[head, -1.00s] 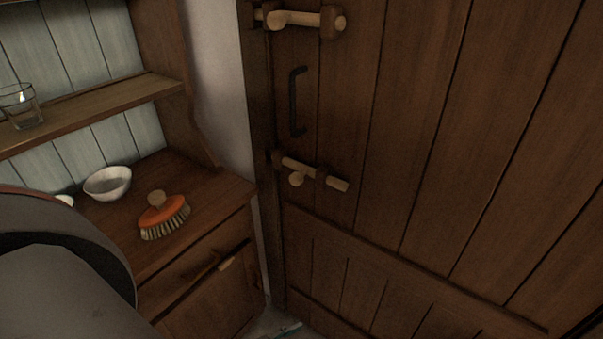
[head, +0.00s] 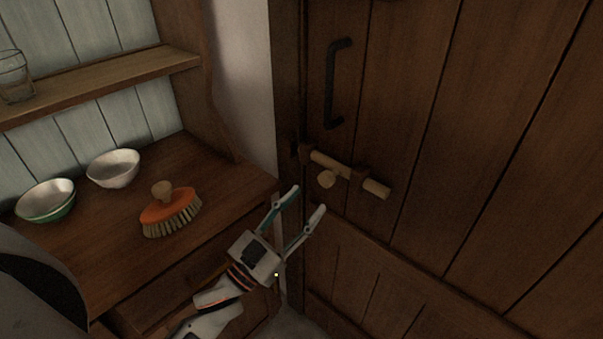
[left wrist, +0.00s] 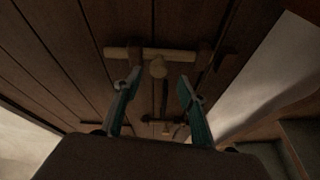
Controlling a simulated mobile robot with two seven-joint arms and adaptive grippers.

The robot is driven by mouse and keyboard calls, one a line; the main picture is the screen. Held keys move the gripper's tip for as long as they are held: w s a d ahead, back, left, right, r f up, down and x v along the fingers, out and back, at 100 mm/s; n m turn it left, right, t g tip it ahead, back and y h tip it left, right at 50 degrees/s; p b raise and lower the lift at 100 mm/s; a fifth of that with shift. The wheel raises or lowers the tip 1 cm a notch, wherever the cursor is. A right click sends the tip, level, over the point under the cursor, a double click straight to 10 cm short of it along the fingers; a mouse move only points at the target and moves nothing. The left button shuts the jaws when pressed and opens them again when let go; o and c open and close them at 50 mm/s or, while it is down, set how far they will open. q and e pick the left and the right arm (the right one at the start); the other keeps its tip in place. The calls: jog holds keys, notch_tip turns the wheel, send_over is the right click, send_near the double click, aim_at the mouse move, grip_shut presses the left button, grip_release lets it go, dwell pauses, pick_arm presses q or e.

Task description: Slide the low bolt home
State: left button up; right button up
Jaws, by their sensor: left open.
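The low bolt (head: 377,188) is a pale wooden bar with a round knob (head: 326,180), on the dark plank door below its black handle. A dark bracket holds the bar, and a dark keeper (head: 298,151) sits at the frame on the left. I cannot tell whether the bar's left end is inside the keeper. My left gripper (head: 308,199) is open and empty, just below and left of the knob, apart from it. In the left wrist view the bar (left wrist: 125,53) and knob (left wrist: 158,68) show beyond the open fingers (left wrist: 159,86), with the knob between their tips. My right gripper is out of view.
A black door handle (head: 332,84) sticks out above the bolt. At left, a wooden dresser (head: 95,240) holds an orange brush (head: 170,212) and two bowls (head: 113,169), with a glass (head: 14,77) on its shelf. The door right of the bolt is clear.

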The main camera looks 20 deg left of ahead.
aim_at(324, 183)
pick_arm(q)
jog(key=x, duration=0.3)
jog(key=p+x, duration=0.1)
jog(key=x, duration=0.2)
jog(key=shift+d+r, duration=0.15)
jog(key=shift+r, duration=0.3)
jog(key=shift+w+d+r, duration=0.2)
jog(key=shift+w+d, duration=0.05)
jog(key=shift+w, duration=0.35)
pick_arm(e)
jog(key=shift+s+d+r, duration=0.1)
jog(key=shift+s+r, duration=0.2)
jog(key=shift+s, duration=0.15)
